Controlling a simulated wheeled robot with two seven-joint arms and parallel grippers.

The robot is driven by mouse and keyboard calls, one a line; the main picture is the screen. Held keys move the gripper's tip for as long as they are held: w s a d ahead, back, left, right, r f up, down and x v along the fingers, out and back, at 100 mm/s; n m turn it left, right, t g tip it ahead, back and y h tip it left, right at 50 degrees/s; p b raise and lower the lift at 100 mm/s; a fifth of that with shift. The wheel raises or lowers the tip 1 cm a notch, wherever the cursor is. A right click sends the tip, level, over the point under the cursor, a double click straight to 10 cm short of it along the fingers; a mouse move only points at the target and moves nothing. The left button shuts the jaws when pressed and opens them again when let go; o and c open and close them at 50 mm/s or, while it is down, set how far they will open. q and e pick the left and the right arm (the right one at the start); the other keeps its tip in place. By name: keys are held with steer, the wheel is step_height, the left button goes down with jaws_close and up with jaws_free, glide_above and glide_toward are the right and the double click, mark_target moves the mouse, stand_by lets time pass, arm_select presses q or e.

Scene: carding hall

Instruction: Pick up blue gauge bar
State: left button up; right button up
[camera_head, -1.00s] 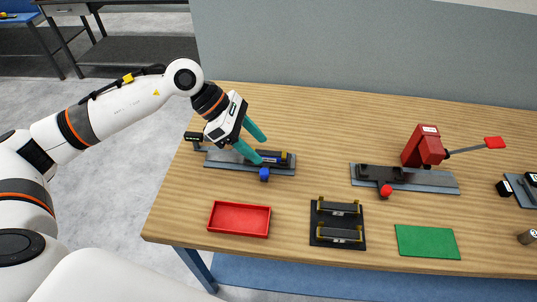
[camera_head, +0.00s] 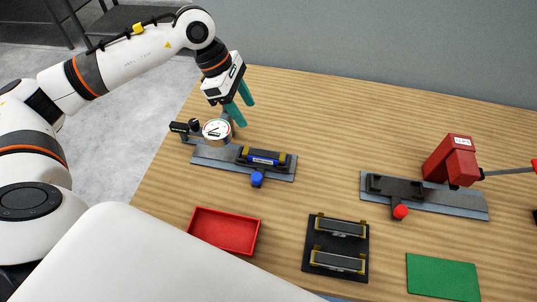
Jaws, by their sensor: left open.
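The blue gauge bar (camera_head: 264,160) lies in a dark holder on the left grey base plate (camera_head: 213,157). Dark blocks and yellowish end pieces show around it. A blue knob (camera_head: 257,179) is on the plate's front side. A round dial gauge (camera_head: 216,131) stands at the plate's left end. My left gripper (camera_head: 244,112) is open and empty, with teal fingers pointing down. In the picture it is above and left of the bar, just behind the dial, apart from the bar. My right gripper is not in view.
A red tray (camera_head: 223,232) is empty at the front. A black rack (camera_head: 314,244) holds two grey bars with yellowish ends. A green mat (camera_head: 442,277) lies front right. A second plate (camera_head: 440,200) carries a red knob (camera_head: 400,211) and a red block (camera_head: 453,160). Bare wood lies between the plates.

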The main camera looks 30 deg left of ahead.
arm_select(q)
step_height(320, 180, down, 5)
steer(key=b, duration=0.4)
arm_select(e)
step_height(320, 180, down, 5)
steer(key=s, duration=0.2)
arm_select(q)
steer(key=p, duration=0.2)
glide_above(263, 153)
steer(key=a, duration=0.2)
steer(key=f, duration=0.5)
steer(key=shift+s+d+f, duration=0.2)
steer(key=shift+s+f, duration=0.1)
steer(key=shift+f, duration=0.1)
steer(key=x, duration=0.1)
steer(key=p+x, duration=0.1)
steer(key=x, duration=0.1)
steer(key=p+x, duration=0.1)
steer(key=x, duration=0.1)
steer(key=shift+a+f, duration=0.1)
steer(key=shift+a, duration=0.2)
steer(key=shift+w+f, duration=0.1)
steer(key=shift+f, duration=0.1)
jaws_close()
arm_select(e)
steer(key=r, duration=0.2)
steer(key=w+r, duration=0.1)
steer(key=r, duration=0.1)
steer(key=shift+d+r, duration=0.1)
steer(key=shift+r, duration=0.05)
